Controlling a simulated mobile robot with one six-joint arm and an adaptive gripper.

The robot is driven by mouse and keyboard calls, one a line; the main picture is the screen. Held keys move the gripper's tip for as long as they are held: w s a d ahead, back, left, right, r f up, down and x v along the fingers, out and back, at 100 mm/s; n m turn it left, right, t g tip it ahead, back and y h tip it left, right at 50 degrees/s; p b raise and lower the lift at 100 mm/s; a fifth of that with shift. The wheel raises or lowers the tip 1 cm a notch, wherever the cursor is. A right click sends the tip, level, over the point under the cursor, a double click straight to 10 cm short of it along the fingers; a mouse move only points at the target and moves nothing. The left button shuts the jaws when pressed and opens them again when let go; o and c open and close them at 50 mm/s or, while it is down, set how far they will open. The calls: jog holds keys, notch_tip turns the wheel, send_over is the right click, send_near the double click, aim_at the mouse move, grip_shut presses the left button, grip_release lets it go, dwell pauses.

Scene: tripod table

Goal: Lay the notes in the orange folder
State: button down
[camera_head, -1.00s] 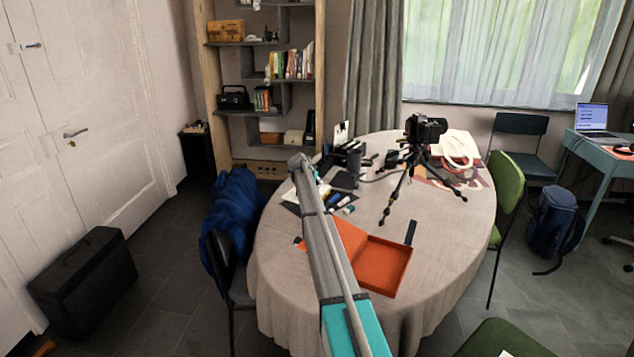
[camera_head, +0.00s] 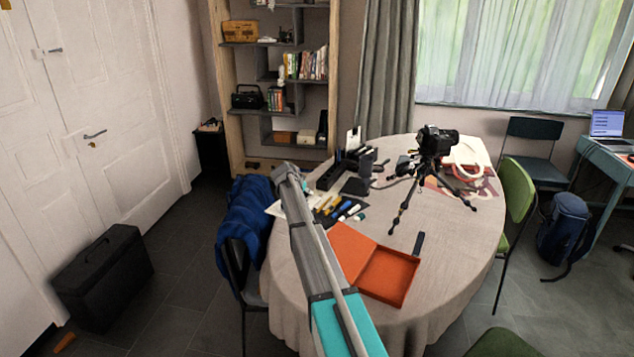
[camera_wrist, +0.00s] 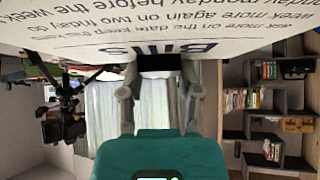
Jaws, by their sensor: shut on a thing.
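The orange folder (camera_head: 390,275) lies open on the round table, with a flat leaf on its left and a shallow tray part on its right. No paper shows in it. My gripper (camera_wrist: 160,72) is shut on the notes (camera_wrist: 200,28), a white sheet with printed text that fills the top of the upside-down wrist view. Its fingertips are partly hidden at the sheet's edge. In the head view a white sheet (camera_head: 274,208), seemingly the notes, shows left of my arm, which hides the rest and the gripper. It is behind and left of the folder.
Markers (camera_head: 345,209) lie behind the folder. A camera on a tripod (camera_head: 436,142) stands behind right. A dark strip (camera_head: 419,243) lies by the folder's right back corner. A chair with a blue jacket (camera_head: 246,215) is at left. The table's front right (camera_head: 455,255) is clear.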

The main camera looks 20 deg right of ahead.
jog(key=s+a+r+p, duration=0.7)
jog(key=s+a, duration=0.1)
jog(key=s, duration=0.4)
jog(key=s+a+r+p, duration=0.7)
jog(key=s+a+r, duration=0.1)
jog(key=s, duration=0.5)
jog(key=s+a+r+p, duration=0.7)
jog(key=s+a+r, duration=0.1)
jog(key=s, duration=0.5)
jog(key=shift+s+a, duration=0.15)
jog(key=shift+a, duration=0.2)
jog(key=shift+n, duration=0.3)
